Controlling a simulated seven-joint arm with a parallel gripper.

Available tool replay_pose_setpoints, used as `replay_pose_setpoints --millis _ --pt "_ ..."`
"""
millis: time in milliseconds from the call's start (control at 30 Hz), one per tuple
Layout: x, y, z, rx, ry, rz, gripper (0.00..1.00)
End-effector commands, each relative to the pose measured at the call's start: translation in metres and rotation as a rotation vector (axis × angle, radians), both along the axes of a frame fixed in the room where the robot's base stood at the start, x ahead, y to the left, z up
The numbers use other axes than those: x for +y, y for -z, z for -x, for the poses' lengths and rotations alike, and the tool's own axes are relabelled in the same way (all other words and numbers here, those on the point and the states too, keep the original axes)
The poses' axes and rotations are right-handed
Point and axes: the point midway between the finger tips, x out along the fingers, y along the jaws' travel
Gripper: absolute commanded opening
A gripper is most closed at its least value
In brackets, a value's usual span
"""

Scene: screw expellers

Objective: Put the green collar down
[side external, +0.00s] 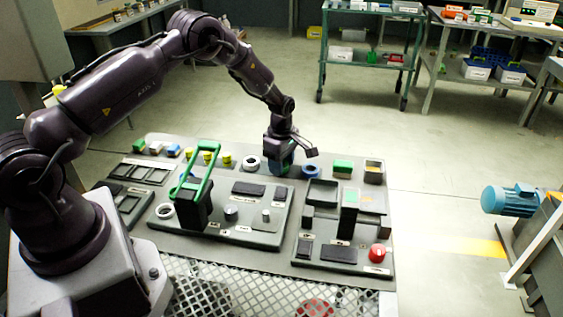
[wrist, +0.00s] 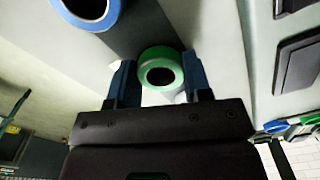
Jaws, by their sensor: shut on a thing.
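The green collar (wrist: 147,56) is a short ring with a green outside, a pale inner face and a dark hole. In the wrist view it sits between the two blue fingers of my gripper (wrist: 158,80), which are shut on its sides. In the side view my gripper (side external: 281,166) points down low over the back of the grey panel, and the collar is mostly hidden by the fingers. I cannot tell whether its underside touches the surface.
A blue collar (side external: 310,171) stands close to the right of my gripper, and it also shows in the wrist view (wrist: 68,11). A white collar (side external: 251,163) stands to the left. A green-handled lever (side external: 205,160) rises nearer the front. A red button (side external: 377,253) is at front right.

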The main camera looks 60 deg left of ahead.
Motion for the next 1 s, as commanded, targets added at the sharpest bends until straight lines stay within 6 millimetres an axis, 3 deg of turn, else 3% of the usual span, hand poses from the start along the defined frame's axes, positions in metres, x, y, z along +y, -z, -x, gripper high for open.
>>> replay_pose_setpoints --millis 67,100,200,567,1000 --pt "0.0 0.003 0.0 0.001 0.0 0.0 0.15" --pt "0.0 0.002 0.0 0.001 0.0 0.0 0.54" --pt "0.0 0.002 0.0 0.0 0.0 0.0 0.71" --pt "0.0 -0.007 -0.001 -0.003 0.001 -0.001 0.71" --pt "0.0 -0.094 -0.001 -0.004 0.0 -0.001 0.71"
